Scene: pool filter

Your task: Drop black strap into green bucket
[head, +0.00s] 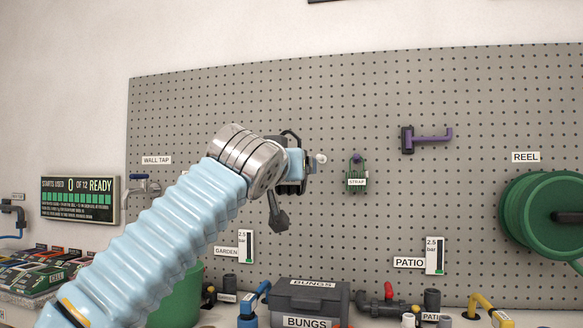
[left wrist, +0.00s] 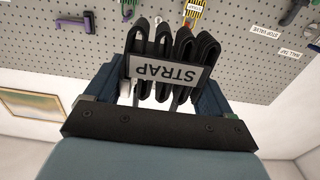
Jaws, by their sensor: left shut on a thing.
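My left gripper (head: 299,166) is in front of the pegboard near the middle of the head view. It is shut on the black strap (left wrist: 184,50), a folded bundle of black loops with a STRAP label that reads upside down in the left wrist view. In the head view the strap is mostly hidden by my wrist, with a thin dark loop (head: 291,134) showing above the gripper. The green bucket (head: 182,305) stands low behind my left forearm, below and left of the gripper. Its rim and inside are largely hidden. My right gripper is not in view.
A green strap (head: 351,172) with a STRAP label hangs on the pegboard (head: 450,90) right of my gripper. A purple hook (head: 427,140) and a green hose reel (head: 540,215) are further right. A dark BUNGS box (head: 308,298) stands on the bench beside pipe fittings.

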